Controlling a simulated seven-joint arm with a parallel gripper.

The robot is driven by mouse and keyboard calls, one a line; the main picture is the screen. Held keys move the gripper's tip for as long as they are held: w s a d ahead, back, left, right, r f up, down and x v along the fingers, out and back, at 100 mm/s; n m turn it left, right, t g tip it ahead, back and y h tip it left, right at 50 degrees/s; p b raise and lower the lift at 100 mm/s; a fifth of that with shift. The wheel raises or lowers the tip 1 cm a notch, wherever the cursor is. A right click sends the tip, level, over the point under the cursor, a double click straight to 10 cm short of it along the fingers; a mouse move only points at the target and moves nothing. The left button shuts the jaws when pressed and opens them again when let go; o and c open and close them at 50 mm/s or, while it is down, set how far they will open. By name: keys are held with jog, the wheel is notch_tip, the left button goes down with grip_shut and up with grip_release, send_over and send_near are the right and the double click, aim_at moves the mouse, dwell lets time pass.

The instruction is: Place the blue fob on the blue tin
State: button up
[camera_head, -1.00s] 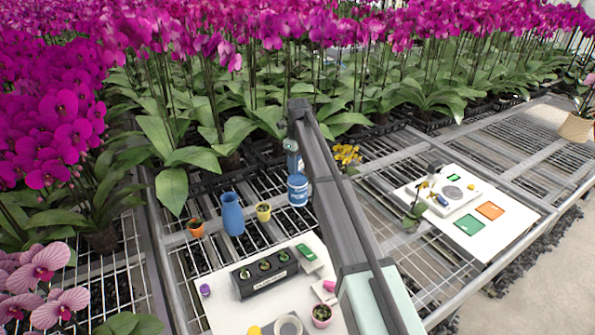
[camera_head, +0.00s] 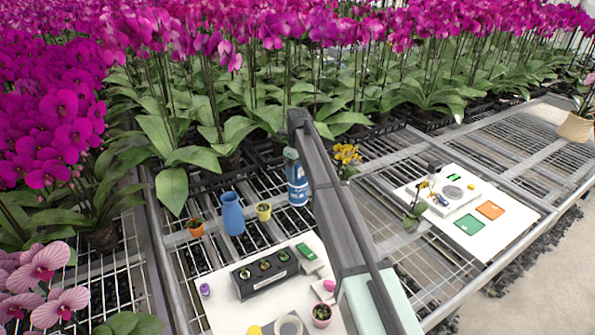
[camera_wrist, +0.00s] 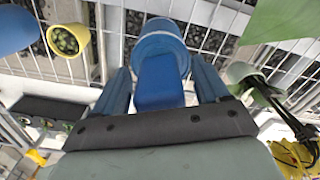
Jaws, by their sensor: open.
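The blue tin (camera_head: 298,194) stands upright on the mesh bench, just below my gripper (camera_head: 291,172). In the wrist view the tin (camera_wrist: 162,37) shows its round blue top, partly covered by the blue fob (camera_wrist: 160,82). The fob lies between my two fingers, over the near part of the tin top. My gripper (camera_wrist: 160,88) is open, with one finger on each side of the fob. I cannot tell whether the fob rests fully on the tin. The fob is not clear in the head view.
A blue vase (camera_head: 231,214), a yellow pot (camera_head: 264,212) and an orange pot (camera_head: 196,227) stand left of the tin. A white board (camera_head: 220,300) with a black planter (camera_head: 264,273) lies in front. Yellow flowers (camera_head: 346,154) and a second white board (camera_head: 510,228) are to the right.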

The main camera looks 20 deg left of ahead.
notch_tip(320, 180, up, 12)
jog(key=shift+r, duration=0.15)
dwell(0.7)
